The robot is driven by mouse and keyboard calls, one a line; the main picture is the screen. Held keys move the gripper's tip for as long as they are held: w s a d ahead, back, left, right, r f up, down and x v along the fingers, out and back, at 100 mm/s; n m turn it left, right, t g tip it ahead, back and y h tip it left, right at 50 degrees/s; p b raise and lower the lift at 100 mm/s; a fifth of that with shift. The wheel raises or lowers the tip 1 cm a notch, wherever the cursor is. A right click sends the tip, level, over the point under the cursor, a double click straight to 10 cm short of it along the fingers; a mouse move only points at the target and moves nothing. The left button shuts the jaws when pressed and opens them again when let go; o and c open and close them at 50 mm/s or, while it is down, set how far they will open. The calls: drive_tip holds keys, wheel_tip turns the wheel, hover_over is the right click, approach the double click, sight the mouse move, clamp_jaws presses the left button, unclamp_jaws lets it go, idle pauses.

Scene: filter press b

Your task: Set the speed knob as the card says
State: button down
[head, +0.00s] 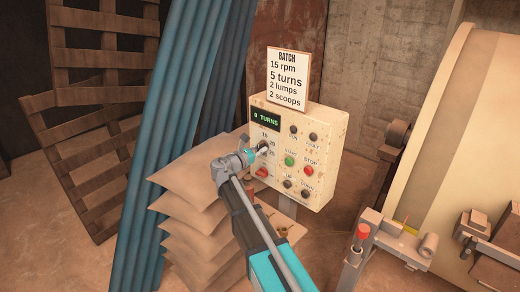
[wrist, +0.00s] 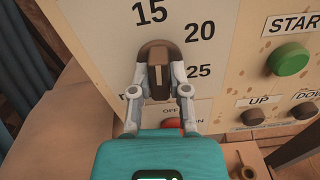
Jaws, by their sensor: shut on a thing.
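The card (head: 287,78) on top of the control box reads BATCH, 15 rpm, 5 turns, 2 lumps, 2 scoops. The brown speed knob (wrist: 154,50) is on the box's front, with 15 above it, 20 at its upper right and 25 at its right in the wrist view. Its long body stands nearly upright there, its upper end towards 15; its exact pointer setting is hard to tell. My gripper (wrist: 158,76) is shut on the knob, one finger on each side. In the head view my gripper (head: 257,153) covers most of the dial.
The control box (head: 327,160) has a display (head: 266,118) reading 0 TURNS, a green START button (wrist: 290,59), a red STOP button (head: 309,170) and UP and DOWN buttons. Stacked sacks (head: 185,190) stand close at left. A large drum (head: 440,130) stands at right.

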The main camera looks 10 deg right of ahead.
drive_tip(key=shift+n, duration=0.6)
drive_tip(key=c, duration=0.6)
unclamp_jaws()
drive_tip(key=shift+s, duration=0.1)
drive_tip(key=v, duration=1.2)
